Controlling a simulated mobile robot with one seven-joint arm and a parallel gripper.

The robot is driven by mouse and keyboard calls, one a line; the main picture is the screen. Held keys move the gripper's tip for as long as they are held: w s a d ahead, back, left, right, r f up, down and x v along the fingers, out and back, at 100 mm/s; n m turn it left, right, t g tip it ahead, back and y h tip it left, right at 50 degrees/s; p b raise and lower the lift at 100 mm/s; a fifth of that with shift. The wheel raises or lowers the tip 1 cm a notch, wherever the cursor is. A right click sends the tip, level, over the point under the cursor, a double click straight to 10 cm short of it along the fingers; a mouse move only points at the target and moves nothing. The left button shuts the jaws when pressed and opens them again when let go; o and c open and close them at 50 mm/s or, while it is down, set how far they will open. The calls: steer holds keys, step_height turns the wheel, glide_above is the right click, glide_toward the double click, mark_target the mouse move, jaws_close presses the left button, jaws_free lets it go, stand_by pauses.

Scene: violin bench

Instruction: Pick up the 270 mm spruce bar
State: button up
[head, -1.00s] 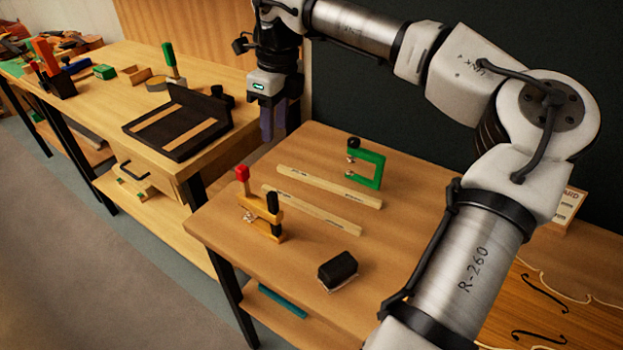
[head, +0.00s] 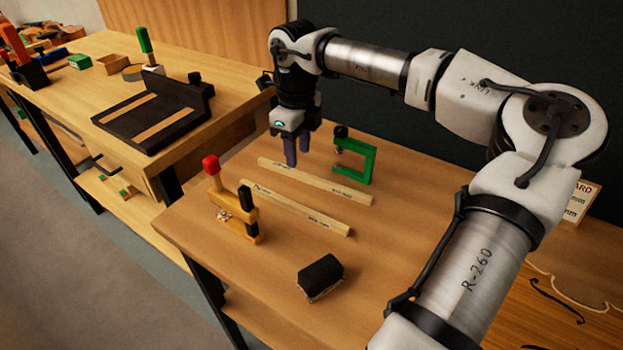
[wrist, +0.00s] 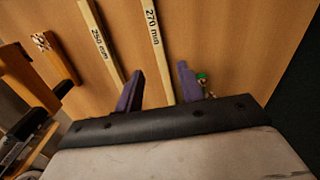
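The 270 mm spruce bar (head: 316,181) is the farther of two pale bars lying flat on the near table. Its "270 mm" label shows in the wrist view, where the bar (wrist: 158,50) runs away between my fingers. My gripper (head: 297,150) is open and empty, pointing down above the table near the bar's far-left end. In the wrist view the two purple fingers of my gripper (wrist: 160,70) stand apart, one on each side of the bar's line. The bar's near end is hidden behind the gripper body.
A second, similar bar (head: 297,208) lies beside it; its label looks like 250 mm. A green clamp (head: 366,160) stands close behind the 270 mm bar. A yellow clamp (head: 247,220) and a dark block (head: 320,276) are nearer the front. A black board (head: 155,115) lies on the left bench.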

mark_target(297, 172)
steer(key=f, duration=0.5)
steer(key=shift+w+a+f, duration=0.15)
steer(key=shift+w+a, duration=0.05)
steer(key=shift+a, duration=0.05)
jaws_close()
